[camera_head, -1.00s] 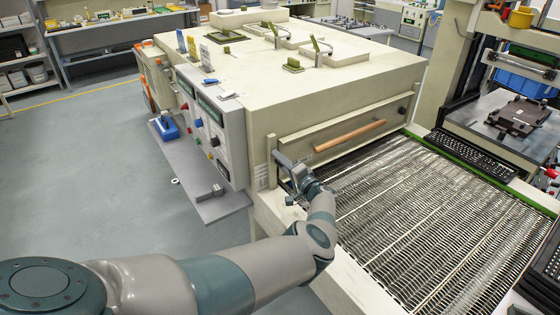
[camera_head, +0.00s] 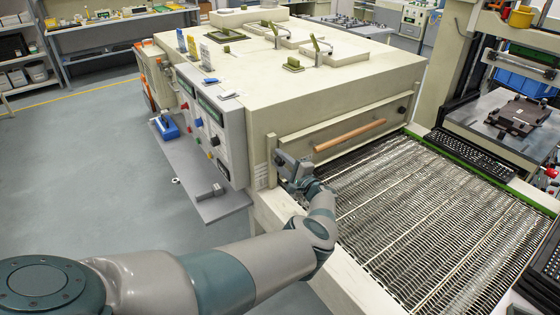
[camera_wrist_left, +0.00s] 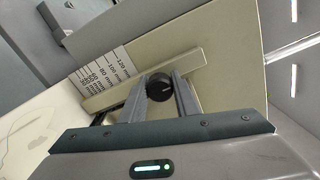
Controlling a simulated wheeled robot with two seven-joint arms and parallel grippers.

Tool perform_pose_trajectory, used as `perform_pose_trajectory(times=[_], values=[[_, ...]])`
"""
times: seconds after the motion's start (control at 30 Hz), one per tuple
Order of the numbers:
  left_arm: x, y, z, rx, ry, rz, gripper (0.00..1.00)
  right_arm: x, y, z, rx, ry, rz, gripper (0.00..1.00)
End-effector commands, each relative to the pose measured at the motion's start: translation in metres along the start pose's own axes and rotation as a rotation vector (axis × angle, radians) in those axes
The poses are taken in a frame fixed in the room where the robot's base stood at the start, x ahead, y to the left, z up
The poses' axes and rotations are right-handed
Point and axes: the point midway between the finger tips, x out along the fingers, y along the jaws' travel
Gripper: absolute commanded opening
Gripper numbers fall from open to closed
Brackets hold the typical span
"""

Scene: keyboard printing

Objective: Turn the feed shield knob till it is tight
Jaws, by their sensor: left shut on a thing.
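The feed shield knob is a round black knob (camera_wrist_left: 159,87), seen in the left wrist view beside a bracket and a printed scale in mm (camera_wrist_left: 105,75). My left gripper (camera_wrist_left: 158,88) has its two fingers on either side of the knob and is shut on it. In the head view my left gripper (camera_head: 284,160) is at the left end of the oven's front shield, and it hides the knob there. The feed shield (camera_head: 290,145) carries a wooden handle (camera_head: 349,135). My right gripper is not in view.
A wire mesh conveyor (camera_head: 420,215) runs out of the beige oven (camera_head: 330,85), just right of my left wrist. A control panel (camera_head: 222,125) with a grey shelf (camera_head: 222,208) stands to the left.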

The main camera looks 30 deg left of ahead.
Motion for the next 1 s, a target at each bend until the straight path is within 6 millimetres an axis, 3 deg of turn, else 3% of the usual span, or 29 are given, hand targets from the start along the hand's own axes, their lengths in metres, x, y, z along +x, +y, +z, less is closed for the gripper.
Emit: perform_pose_trajectory(times=[0.9, 0.93, 1.0], values=[[0.0004, 0.0001, 0.0005, -0.001, -0.001, 0.000, 0.06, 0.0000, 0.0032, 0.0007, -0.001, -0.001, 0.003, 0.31], [0.0004, 0.0001, 0.0005, -0.001, -0.001, 0.000, 0.35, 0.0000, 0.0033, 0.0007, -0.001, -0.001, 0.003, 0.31], [0.0003, 0.0001, 0.0005, -0.001, -0.001, 0.000, 0.47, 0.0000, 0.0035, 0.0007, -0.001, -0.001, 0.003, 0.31]])
